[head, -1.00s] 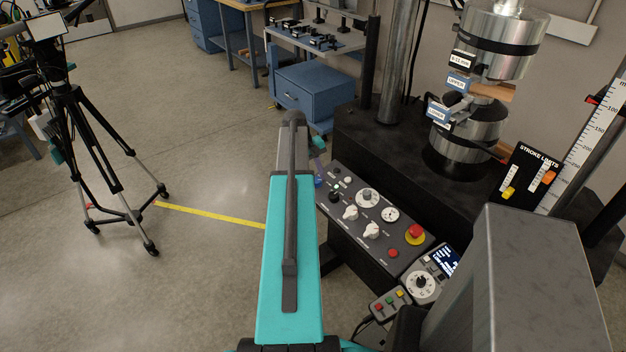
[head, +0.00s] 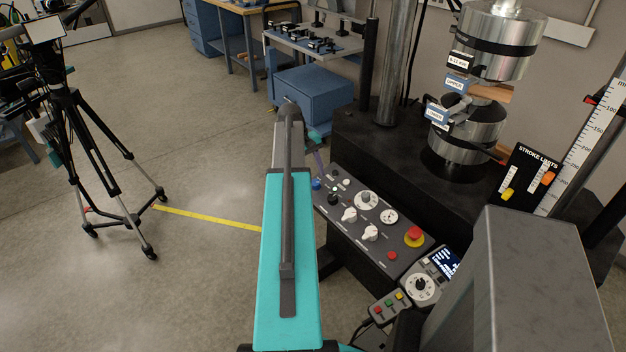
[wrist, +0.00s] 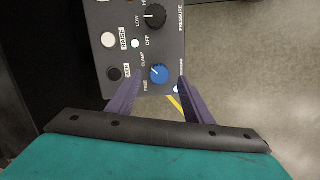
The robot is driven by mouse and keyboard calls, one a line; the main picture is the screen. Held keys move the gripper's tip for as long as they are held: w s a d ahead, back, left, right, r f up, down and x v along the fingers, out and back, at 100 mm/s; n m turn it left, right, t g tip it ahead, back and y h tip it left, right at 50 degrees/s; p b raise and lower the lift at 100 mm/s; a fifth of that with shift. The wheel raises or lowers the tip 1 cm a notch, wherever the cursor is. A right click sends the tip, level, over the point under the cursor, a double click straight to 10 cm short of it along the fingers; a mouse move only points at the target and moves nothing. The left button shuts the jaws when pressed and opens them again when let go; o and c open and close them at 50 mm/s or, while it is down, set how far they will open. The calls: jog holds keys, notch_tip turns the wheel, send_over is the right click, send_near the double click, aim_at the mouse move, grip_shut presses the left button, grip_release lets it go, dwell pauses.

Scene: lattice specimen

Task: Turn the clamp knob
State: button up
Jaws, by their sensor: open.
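The clamp knob (wrist: 159,74) is a blue round knob at the corner of the dark control panel, with CLAMP and FREE labels beside it. A pale mark on it appears to point to the upper left in the wrist view. It also shows small in the head view (head: 317,184). My gripper (wrist: 158,84) is open, its two purple fingers on either side of the knob in the picture. I see no contact, and cannot tell how far the tips are above the panel. In the head view my gripper (head: 320,164) is partly hidden behind my arm.
On the panel (head: 375,247) are a black pressure knob (wrist: 155,16), a white button (wrist: 108,40), a black button (wrist: 115,73) and a red emergency stop (head: 414,234). The press (head: 466,140) stands behind. Open floor lies left, with a tripod (head: 85,160).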

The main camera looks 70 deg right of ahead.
jog(key=b+v, duration=0.2)
jog(key=v, duration=0.8)
jog(key=shift+w+r, duration=0.2)
jog(key=shift+r, duration=0.05)
jog(key=shift+a, duration=0.1)
jog(key=w+a+f+n+y, duration=0.1)
jog(key=w+a+f+n, duration=0.1)
jog(key=w+a+f, duration=0.8)
jog(key=w+a+f+n, duration=0.2)
jog(key=w+a+f, duration=0.5)
jog(key=a+f, duration=0.6)
jog(key=a+f+n+g, duration=0.1)
jog(key=a+f, duration=0.5)
jog(key=a, duration=0.4)
jog(key=a+f+n, duration=0.1)
jog(key=a+f, duration=0.5)
jog(key=a, duration=0.3)
jog(key=s+a+f+n, duration=0.1)
jog(key=s+a+f, duration=0.3)
jog(key=a, duration=0.4)
jog(key=s+a+f+n+g, duration=0.1)
jog(key=s+a+f, duration=0.3)
jog(key=s+a, duration=0.3)
jog(key=s+a+f+n+g, duration=0.1)
jog(key=s+a+f, duration=0.3)
jog(key=a, duration=0.5)
jog(key=shift+s+a, duration=0.4)
jog(key=shift+s, duration=0.7)
